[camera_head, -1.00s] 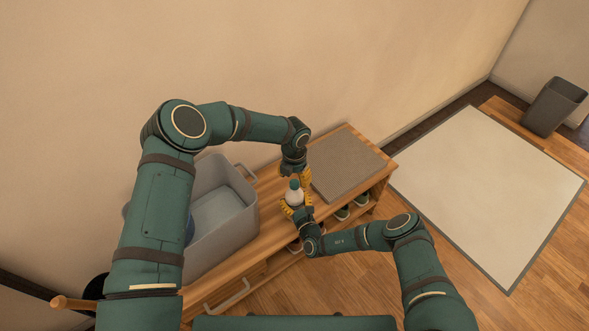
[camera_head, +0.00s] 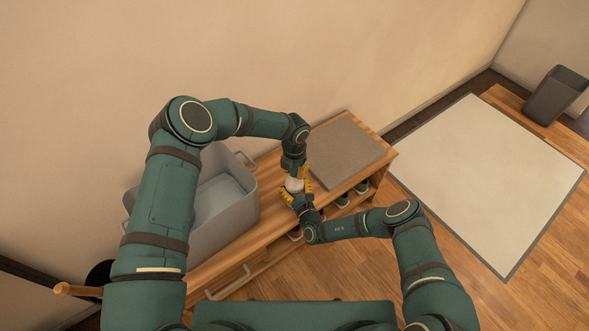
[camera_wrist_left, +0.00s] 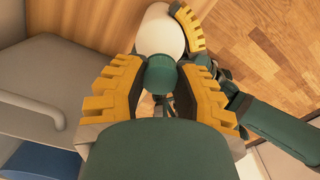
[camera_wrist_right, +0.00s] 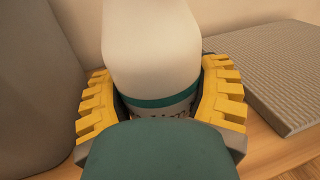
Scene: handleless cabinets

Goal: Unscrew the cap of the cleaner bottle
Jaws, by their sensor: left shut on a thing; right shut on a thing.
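The cleaner bottle (camera_head: 294,185) stands on the wooden bench, mostly hidden between my two grippers in the head view. Its white body (camera_wrist_right: 150,50) with a green band and label fills the middle of the right wrist view. My right gripper (camera_wrist_right: 160,97) is shut on the body, one yellow finger on each side. The green cap (camera_wrist_left: 160,74) shows in the left wrist view, on the end of the white body (camera_wrist_left: 162,30). My left gripper (camera_wrist_left: 158,90) is shut on the cap, its yellow fingers on both sides. The cap is hidden in the head view.
A grey bin (camera_head: 234,215) stands on the wooden bench (camera_head: 270,208) left of the bottle. A grey cushion or mat (camera_head: 345,155) lies to its right. Shoes (camera_head: 361,187) sit on the shelf below. A pale rug (camera_head: 490,185) and a dark waste bin (camera_head: 556,95) are farther right.

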